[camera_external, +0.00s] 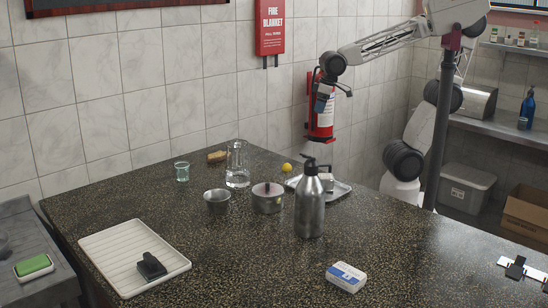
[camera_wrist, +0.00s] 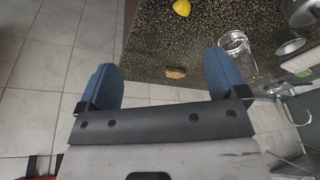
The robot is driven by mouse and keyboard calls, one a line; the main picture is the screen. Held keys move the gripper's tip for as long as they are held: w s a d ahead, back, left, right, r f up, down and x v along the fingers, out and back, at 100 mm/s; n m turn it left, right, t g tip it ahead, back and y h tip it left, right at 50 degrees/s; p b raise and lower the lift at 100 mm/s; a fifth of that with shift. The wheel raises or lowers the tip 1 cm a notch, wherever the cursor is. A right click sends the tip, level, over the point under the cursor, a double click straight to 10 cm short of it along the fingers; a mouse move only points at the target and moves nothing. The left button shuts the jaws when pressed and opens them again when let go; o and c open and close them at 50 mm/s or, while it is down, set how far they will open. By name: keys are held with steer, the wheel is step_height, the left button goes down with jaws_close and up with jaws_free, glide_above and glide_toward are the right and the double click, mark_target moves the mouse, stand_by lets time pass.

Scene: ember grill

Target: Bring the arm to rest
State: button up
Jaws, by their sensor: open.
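My arm rises at the right of the external view and reaches left over the back of the counter (camera_external: 400,262). My gripper (camera_external: 322,100) hangs high above the counter, in front of the red fire extinguisher (camera_external: 322,130) in the picture. In the wrist view my gripper (camera_wrist: 163,75) shows two blue fingers spread wide, with nothing held between them. A small brown block (camera_wrist: 176,72) appears between the fingers in the picture, but it lies on the counter, apart from them. The same block (camera_external: 217,157) sits near the counter's back edge in the external view.
A white tray (camera_external: 112,250) holds a black object. The front middle is mostly clear. A tiled wall stands behind.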

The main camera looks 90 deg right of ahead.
steer(key=s+d+f+n, duration=0.1)
steer(key=s+d+f, duration=0.3)
steer(key=s, duration=0.5)
steer(key=shift+s+d+f+n, duration=0.3)
steer(key=shift+d+f, duration=0.1)
steer(key=shift+d, duration=0.45)
